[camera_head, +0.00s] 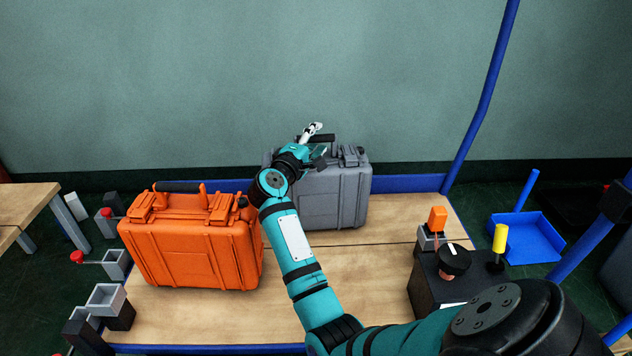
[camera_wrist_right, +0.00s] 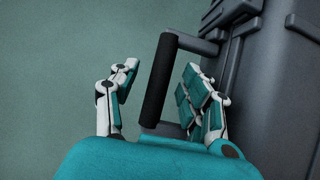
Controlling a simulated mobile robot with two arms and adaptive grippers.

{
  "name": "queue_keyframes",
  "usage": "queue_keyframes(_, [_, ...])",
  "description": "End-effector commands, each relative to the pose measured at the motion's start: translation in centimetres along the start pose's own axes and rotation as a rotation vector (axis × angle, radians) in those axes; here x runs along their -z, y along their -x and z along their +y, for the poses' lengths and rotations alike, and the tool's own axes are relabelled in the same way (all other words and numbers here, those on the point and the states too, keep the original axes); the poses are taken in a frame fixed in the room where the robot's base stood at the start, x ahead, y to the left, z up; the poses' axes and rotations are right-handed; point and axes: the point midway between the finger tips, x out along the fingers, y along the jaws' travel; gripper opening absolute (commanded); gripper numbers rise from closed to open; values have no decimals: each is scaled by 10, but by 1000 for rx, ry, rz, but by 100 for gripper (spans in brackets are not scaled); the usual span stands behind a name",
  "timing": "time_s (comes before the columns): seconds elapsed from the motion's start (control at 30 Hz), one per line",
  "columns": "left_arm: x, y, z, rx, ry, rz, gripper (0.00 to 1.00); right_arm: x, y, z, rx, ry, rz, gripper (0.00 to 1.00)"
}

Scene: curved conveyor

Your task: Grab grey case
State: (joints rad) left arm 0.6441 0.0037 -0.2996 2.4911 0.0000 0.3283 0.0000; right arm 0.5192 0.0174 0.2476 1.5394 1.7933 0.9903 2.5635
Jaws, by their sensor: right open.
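The grey case (camera_head: 335,197) stands upright at the back of the wooden table, partly hidden behind my right arm. My right gripper (camera_head: 314,137) is at the top of the case, by its dark handle (camera_head: 318,138). In the right wrist view, the gripper (camera_wrist_right: 158,90) is open with the black handle (camera_wrist_right: 160,82) between its two fingers. There is a visible gap on the left finger's side; the right finger is nearer the handle and the grey case (camera_wrist_right: 285,90). My left gripper is not in view.
An orange case (camera_head: 190,252) stands on the wooden table (camera_head: 390,275) left of my right arm. A dark control box (camera_head: 435,280) with knobs is at the table's right. A blue tray (camera_head: 527,238) lies farther right. A blue post (camera_head: 485,90) rises behind the table.

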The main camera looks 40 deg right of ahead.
Motion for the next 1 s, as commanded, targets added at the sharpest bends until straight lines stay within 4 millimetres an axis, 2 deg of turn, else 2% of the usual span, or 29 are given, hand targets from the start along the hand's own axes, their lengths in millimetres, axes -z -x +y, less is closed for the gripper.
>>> queue_keyframes(0.3, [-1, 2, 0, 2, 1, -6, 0, -1, -2, -1, 1, -1, 1, 47])
queue_keyframes(0.67, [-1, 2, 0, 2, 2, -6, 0, -1, -2, -1, 0, -1, 1, 0])
queue_keyframes(0.97, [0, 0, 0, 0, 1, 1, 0, -1, -2, 0, 0, 0, 1, 0])
queue_keyframes(1.0, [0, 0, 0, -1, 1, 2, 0, -1, -2, 4, -9, -3, 2, 0])
